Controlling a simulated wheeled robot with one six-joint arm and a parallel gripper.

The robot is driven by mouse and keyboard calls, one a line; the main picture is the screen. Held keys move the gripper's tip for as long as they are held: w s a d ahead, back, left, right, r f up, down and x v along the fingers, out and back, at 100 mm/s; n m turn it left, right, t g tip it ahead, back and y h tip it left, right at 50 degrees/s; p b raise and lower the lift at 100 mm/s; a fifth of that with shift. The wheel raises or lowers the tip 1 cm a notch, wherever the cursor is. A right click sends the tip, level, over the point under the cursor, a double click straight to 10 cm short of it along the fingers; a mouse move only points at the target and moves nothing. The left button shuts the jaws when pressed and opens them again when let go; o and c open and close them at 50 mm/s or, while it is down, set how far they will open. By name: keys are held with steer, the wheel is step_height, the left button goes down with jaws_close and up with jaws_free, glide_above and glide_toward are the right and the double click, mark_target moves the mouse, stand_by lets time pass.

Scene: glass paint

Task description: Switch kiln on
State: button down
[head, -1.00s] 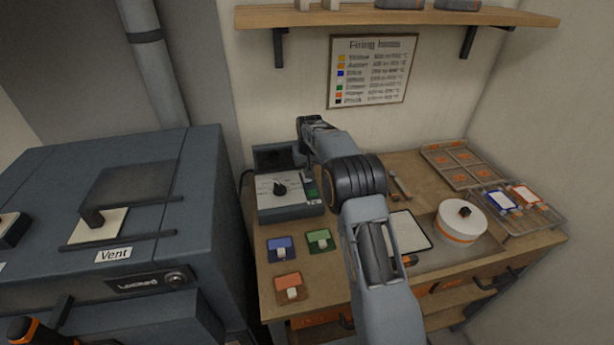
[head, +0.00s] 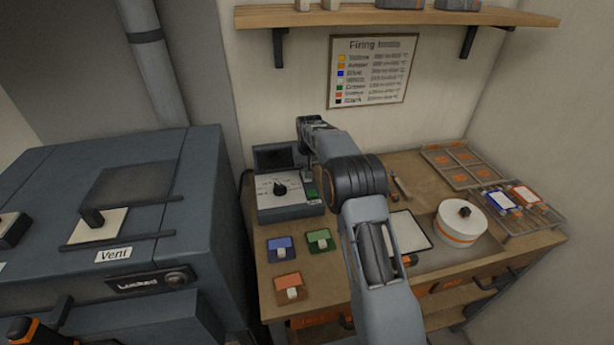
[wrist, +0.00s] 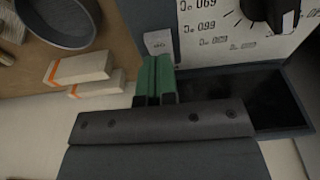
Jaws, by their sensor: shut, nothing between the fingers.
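The kiln (head: 150,250) is the large blue-grey box at the left in the head view, with labels reading "Vent" and "Locked". A grey control box (head: 290,208) with a black dial (head: 280,188) stands on the bench. My gripper (wrist: 155,98) is shut and empty, lined up at the green switch in the wrist view. I cannot tell whether it touches the switch. In the head view my arm hides the fingertips.
Blue, green and orange tiles (head: 289,285) lie in front of the control box. A round white pot (head: 461,222) and a rack (head: 535,219) with paint pieces are at the right. A shelf (head: 400,16) and a firing chart (head: 372,72) are on the wall.

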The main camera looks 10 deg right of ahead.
steer(key=shift+f+b, duration=0.7)
steer(key=shift+f, duration=0.55)
stand_by(0.6)
steer(key=shift+r+p, duration=2.65)
steer(key=shift+r, duration=0.95)
